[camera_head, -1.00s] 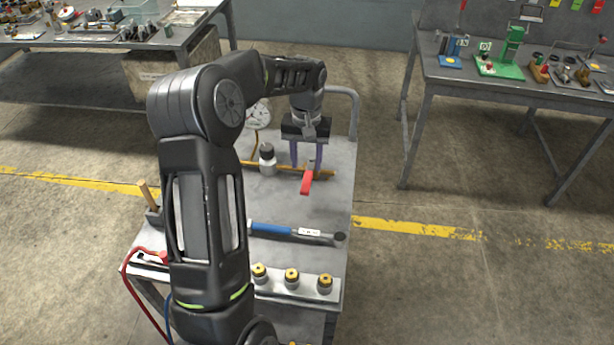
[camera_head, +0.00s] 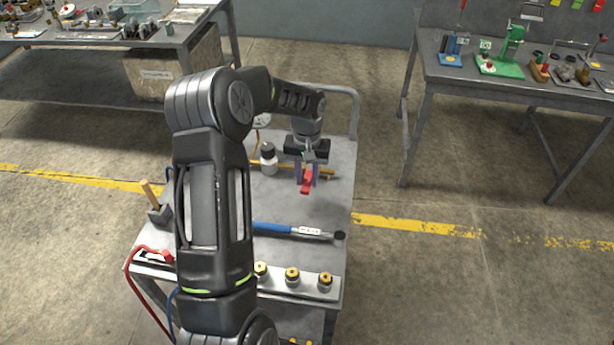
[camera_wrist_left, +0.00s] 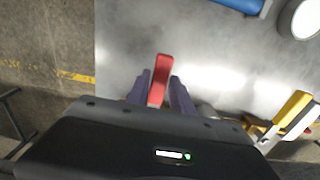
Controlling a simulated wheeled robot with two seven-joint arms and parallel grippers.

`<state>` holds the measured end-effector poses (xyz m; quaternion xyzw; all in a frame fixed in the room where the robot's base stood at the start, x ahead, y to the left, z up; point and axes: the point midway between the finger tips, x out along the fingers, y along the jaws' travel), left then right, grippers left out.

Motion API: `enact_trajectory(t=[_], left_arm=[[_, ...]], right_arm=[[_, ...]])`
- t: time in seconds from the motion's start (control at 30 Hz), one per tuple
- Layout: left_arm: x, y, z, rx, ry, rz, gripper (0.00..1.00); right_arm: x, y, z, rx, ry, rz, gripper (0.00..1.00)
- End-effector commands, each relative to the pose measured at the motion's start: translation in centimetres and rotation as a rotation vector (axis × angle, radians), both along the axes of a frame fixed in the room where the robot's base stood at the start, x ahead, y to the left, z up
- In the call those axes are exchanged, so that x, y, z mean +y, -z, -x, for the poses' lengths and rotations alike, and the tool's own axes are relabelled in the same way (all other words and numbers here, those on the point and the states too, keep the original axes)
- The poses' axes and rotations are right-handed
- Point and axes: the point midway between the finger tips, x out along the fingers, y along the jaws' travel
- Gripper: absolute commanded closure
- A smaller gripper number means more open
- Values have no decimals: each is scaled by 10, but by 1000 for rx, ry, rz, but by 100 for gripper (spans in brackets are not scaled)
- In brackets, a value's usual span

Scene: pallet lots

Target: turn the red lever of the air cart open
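The air cart (camera_head: 330,215) stands in the middle of the head view with a grey metal top. Its red lever (camera_head: 306,187) sits near the far part of the top, beside a yellow pipe, and points toward me. My left gripper (camera_head: 307,176) reaches down from above with its two purple fingers on either side of the lever. The lever's pivot is hidden by the gripper. My right gripper is not in view.
On the cart top are a white and dark fitting (camera_head: 268,158), a blue-handled tool (camera_head: 290,231), a wooden-handled mallet (camera_head: 155,208) and a front row of yellow-topped fittings (camera_head: 292,277). A pipe rail (camera_head: 355,105) rises at the far edge. Workbenches stand at both sides.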

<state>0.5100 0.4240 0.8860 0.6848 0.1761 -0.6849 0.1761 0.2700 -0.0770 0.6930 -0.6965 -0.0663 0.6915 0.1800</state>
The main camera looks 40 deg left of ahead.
Motion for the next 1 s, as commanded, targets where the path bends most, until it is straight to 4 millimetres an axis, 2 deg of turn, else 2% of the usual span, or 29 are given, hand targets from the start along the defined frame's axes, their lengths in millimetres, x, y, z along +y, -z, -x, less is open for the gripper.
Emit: enact_trajectory(t=[0.07, 0.3, 1.0], left_arm=[[0, 0, 0, 0, 0, 0, 80], [0, 0, 0, 0, 0, 0, 100], [0, -1, 0, 0, 0, 0, 100]], right_arm=[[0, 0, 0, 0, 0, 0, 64], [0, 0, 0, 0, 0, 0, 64], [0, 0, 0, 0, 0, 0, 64]])
